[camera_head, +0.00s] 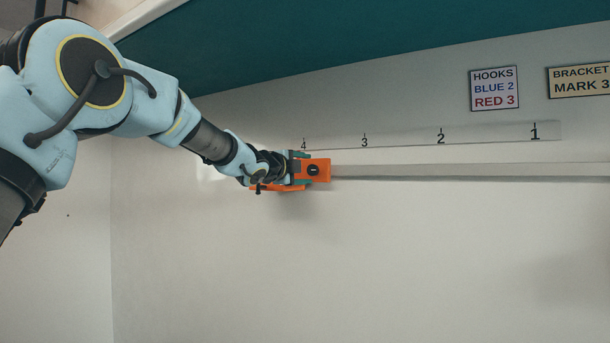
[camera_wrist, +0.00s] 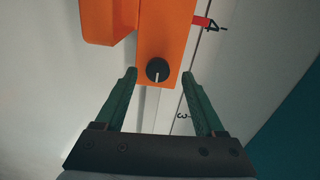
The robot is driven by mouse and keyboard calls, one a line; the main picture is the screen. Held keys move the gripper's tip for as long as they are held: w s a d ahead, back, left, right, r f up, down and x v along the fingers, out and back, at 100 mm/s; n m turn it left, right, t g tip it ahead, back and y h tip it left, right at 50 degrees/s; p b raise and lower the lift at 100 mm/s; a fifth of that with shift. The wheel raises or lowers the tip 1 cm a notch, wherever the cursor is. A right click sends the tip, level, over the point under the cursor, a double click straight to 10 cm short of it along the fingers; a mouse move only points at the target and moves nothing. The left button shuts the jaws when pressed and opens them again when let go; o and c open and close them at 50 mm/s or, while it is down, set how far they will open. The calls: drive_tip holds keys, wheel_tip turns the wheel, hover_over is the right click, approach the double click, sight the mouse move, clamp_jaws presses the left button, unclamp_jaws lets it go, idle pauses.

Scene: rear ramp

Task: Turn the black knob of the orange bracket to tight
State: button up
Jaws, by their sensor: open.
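The orange bracket (camera_head: 319,166) sits on the wall rail near mark 4 in the head view. It also fills the upper middle of the wrist view (camera_wrist: 170,30). Its black knob (camera_wrist: 158,69) is round with a white pointer line, which runs nearly up and down in the wrist view.
The grey rail (camera_head: 470,170) runs right along the wall from the bracket. A numbered strip (camera_head: 400,139) lies above it. Two signs, one for hooks (camera_head: 494,88) and one for the bracket (camera_head: 580,80), hang upper right. A red hook (camera_wrist: 203,22) shows beside the bracket. The wall below is clear.

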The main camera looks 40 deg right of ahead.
drive_tip(key=b+v, duration=0.1)
drive_tip(key=v, duration=0.7)
drive_tip(key=w+a+f+n+t+y+p, duration=0.35)
drive_tip(key=w+a+f+n+y, duration=0.4)
drive_tip(key=w+a, duration=0.5)
drive_tip(key=w+a+f+n+y+p, duration=0.15)
drive_tip(key=a+f+n, duration=0.3)
drive_tip(key=a, duration=0.45)
drive_tip(key=a+f+n+y, duration=0.2)
drive_tip(key=a+f+n, duration=0.25)
drive_tip(key=a, duration=0.35)
drive_tip(key=s+a+f+n+g+y+p, duration=0.1)
drive_tip(key=s+a+f+n+y, duration=0.2)
drive_tip(key=a, duration=0.5)
drive_tip(key=s+a+f+n+g+y+p, duration=0.1)
drive_tip(key=s+a+f+n, duration=0.15)
drive_tip(key=a+f, duration=0.4)
drive_tip(key=s+a+f+n+g+y+p, duration=0.1)
drive_tip(key=s+a+f+n+g, duration=0.1)
drive_tip(key=s+a+n, duration=0.2)
drive_tip(key=s+a+f+n+g+y+p, duration=0.1)
drive_tip(key=s+a+n, duration=0.4)
drive_tip(key=s+a, duration=0.5)
drive_tip(key=shift+s+a+f+g+p, duration=0.25)
drive_tip(key=shift+s+f+g+p, duration=0.3)
drive_tip(key=shift+f+g, duration=0.25)
